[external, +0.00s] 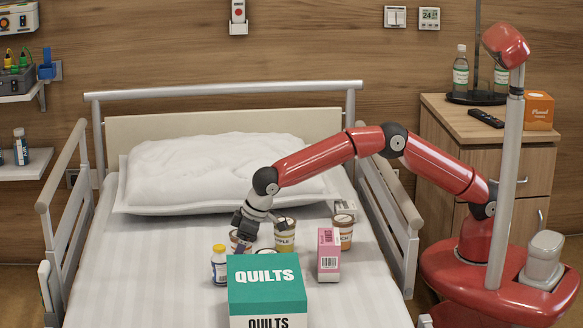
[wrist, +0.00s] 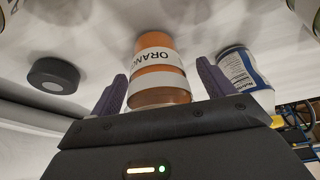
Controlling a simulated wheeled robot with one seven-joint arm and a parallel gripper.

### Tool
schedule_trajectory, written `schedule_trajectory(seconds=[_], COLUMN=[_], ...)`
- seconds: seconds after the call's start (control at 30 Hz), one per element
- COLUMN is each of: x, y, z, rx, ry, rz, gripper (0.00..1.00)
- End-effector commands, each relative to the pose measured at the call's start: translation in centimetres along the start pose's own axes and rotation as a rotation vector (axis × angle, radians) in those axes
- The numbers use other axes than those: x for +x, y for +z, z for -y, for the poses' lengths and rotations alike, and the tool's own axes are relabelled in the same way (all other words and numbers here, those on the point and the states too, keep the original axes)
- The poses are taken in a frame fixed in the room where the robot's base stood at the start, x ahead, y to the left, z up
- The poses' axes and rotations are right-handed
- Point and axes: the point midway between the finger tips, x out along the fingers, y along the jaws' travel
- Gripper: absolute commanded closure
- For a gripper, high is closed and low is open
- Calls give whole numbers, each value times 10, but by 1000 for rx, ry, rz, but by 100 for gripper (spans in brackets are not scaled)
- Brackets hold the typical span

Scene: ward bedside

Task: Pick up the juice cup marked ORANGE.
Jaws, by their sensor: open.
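In the wrist view, the juice cup marked ORANGE (wrist: 157,58) is orange with a white band, its letters upside down and partly cut off. It sits between the spread fingers of my gripper (wrist: 162,72), with a visible gap at the left finger. My gripper is open and holds nothing. In the external view, my gripper (external: 243,228) is low over the bed, at a cup (external: 240,245) partly hidden behind it. I cannot read that cup's label there.
A yellow-capped bottle (external: 219,266) stands close by; a blue-and-white labelled bottle (wrist: 243,75) is just outside the right finger. Cups ending in PPLE (external: 285,236) and CH (external: 344,236), a pink carton (external: 329,255) and a green QUILTS box (external: 267,285) crowd the bed. Its left side is clear.

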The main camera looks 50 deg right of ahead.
Motion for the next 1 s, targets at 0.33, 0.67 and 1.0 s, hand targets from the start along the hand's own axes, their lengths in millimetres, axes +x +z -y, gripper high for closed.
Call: schedule_trajectory(seconds=[0.33,0.67,1.0], x=[0,0,-10], y=[0,0,-5], z=[0,0,0], rx=[0,0,0], ry=[0,0,-1], rz=[-1,-1,-4], gripper=[39,75,75])
